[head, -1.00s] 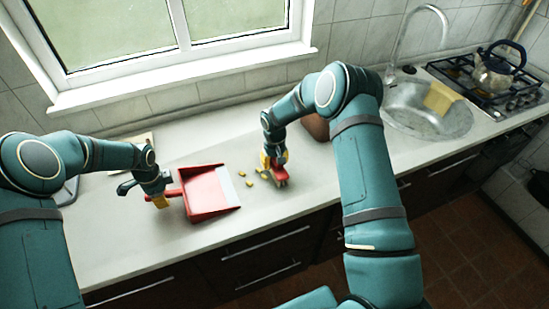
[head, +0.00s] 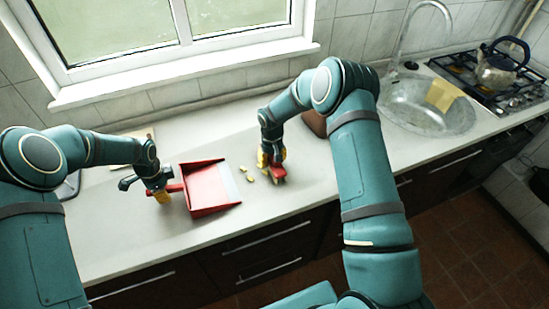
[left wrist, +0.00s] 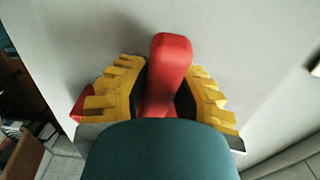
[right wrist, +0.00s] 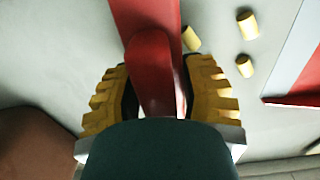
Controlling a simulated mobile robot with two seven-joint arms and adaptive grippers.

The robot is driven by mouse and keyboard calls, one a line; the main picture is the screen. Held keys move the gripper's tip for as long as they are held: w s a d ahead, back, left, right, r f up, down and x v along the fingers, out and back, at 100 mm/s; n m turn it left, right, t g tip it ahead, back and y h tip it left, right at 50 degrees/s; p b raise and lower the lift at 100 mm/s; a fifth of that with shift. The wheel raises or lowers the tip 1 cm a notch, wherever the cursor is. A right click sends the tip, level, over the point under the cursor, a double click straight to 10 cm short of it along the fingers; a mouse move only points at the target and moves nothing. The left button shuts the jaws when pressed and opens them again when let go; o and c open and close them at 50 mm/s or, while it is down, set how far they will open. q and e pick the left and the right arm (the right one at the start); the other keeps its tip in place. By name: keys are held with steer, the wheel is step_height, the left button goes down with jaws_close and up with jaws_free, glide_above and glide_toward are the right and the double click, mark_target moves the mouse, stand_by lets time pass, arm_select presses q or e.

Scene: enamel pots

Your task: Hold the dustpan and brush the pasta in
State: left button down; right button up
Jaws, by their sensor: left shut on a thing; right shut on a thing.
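A red dustpan (head: 207,189) lies on the worktop, its pale lip facing right towards the pasta. My left gripper (head: 160,191) is shut on its red handle, which also shows between the yellow fingers in the left wrist view (left wrist: 166,70). My right gripper (head: 266,160) is shut on a red brush (head: 277,172), whose handle fills the jaws in the right wrist view (right wrist: 151,70). Several yellow pasta pieces (head: 249,174) lie on the worktop between the dustpan lip and the brush. In the right wrist view, pasta (right wrist: 247,25) lies right of the brush; the brush's bristles are mostly hidden there.
A brown object (head: 314,123) stands behind my right arm, partly hidden. A sink (head: 425,108) with a yellow cloth (head: 443,95) and a hob with a kettle (head: 500,62) are at right. The worktop's front edge is close to the dustpan.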

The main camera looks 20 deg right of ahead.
mark_target(213, 185)
steer(key=shift+s+a, duration=0.1)
steer(key=shift+a, duration=5.6)
steer(key=shift+a, duration=0.1)
steer(key=shift+a+r, duration=0.15)
steer(key=shift+a, duration=1.75)
steer(key=shift+a, duration=0.15)
steer(key=shift+a+r, duration=0.15)
steer(key=shift+a, duration=1.7)
steer(key=shift+a, duration=1.15)
